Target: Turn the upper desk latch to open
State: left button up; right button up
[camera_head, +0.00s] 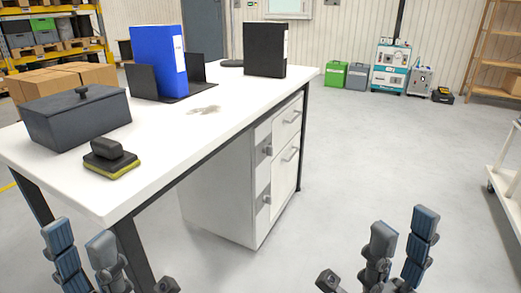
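A white desk (160,150) stands at the left with a white drawer cabinet (222,195) under its right end. The upper latch (267,150) is a small grey knob on the grey strip beside the drawers. A similar lower latch (266,199) sits below it. Both are too small for me to tell their turn exactly. My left gripper (79,240) is open and empty at the bottom left, in front of the desk. My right gripper (404,228) is open and empty at the bottom right, away from the cabinet. Neither touches a latch.
On the desk are a grey lidded box (75,117), a black-and-yellow brush or eraser (110,159), a blue binder (158,62) in a dark holder and a black binder (264,50). A white cart (508,185) stands at the right edge. The floor between is clear.

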aim_at(269, 150)
jog(key=i+l+u, duration=0.1)
jog(key=i+l, duration=0.35)
jog(key=i+l+u, duration=0.1)
jog(key=i+l, duration=0.3)
jog(key=l, duration=0.15)
